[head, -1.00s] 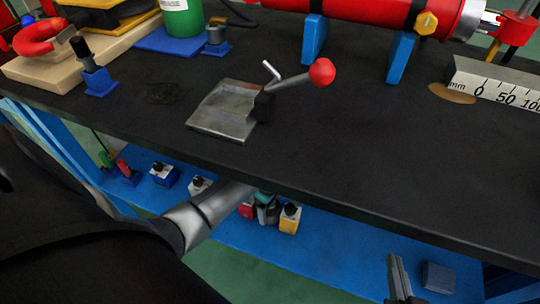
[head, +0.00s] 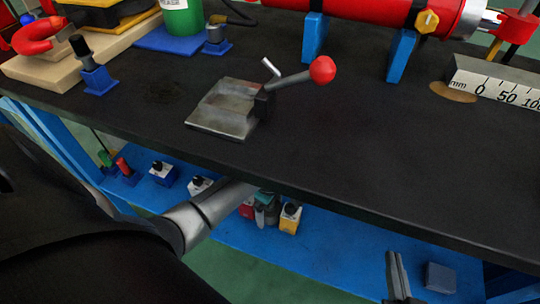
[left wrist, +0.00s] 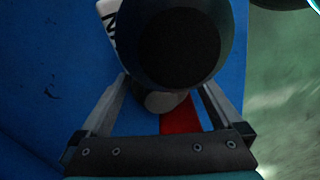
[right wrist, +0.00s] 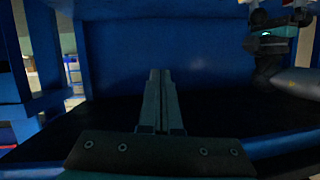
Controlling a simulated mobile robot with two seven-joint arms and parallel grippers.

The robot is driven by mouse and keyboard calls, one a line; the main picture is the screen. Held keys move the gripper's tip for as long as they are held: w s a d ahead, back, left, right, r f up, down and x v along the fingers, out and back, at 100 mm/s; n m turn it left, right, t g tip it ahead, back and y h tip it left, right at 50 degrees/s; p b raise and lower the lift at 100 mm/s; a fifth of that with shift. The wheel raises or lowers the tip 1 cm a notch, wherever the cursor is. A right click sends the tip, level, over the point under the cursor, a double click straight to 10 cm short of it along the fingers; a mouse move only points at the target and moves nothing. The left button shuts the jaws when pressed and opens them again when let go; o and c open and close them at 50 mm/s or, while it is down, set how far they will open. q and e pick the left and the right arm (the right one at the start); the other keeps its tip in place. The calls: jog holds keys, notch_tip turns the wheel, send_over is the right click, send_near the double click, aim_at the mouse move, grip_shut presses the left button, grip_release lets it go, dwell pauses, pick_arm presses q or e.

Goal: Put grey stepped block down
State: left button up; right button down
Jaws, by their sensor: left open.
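My left gripper (head: 266,208) is below the bench edge, over the blue lower shelf, partly hidden among small blocks. In the left wrist view its fingers (left wrist: 165,95) are spread apart, with a dark round-topped thing (left wrist: 178,45) between and beyond them. I cannot tell whether they touch it. My right gripper (head: 398,282) is at the lower right; its fingers (right wrist: 159,100) are together with nothing visible between them.
The blue lower shelf (head: 340,258) holds a yellow block (head: 290,218), a dark grey block (head: 440,278) and several small knobbed blocks. The bench top's right middle is clear. A red cylinder (head: 370,8) on blue supports and a ruler block (head: 505,88) stand behind.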

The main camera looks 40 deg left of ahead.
pick_arm(q)
jog(key=shift+r, duration=0.1)
jog(key=shift+r+p, duration=0.35)
jog(key=shift+r, duration=0.05)
jog(key=shift+r+p, duration=0.45)
jog(key=shift+r, duration=0.3)
notch_tip(320, 180, up, 2)
jog(key=shift+p, duration=0.6)
notch_tip(320, 180, up, 2)
jog(key=shift+r+p, duration=0.25)
jog(key=shift+p, duration=0.5)
jog(key=shift+r, duration=0.4)
pick_arm(e)
jog(key=s+d+g+h, duration=0.4)
jog(key=s+d+g, duration=0.1)
jog(key=d+g, duration=0.3)
jog(key=shift+s+d+f+m, duration=0.3)
jog(key=shift+s+d, duration=0.1)
jog(key=shift+d, duration=0.25)
pick_arm(q)
jog(key=shift+s, duration=0.1)
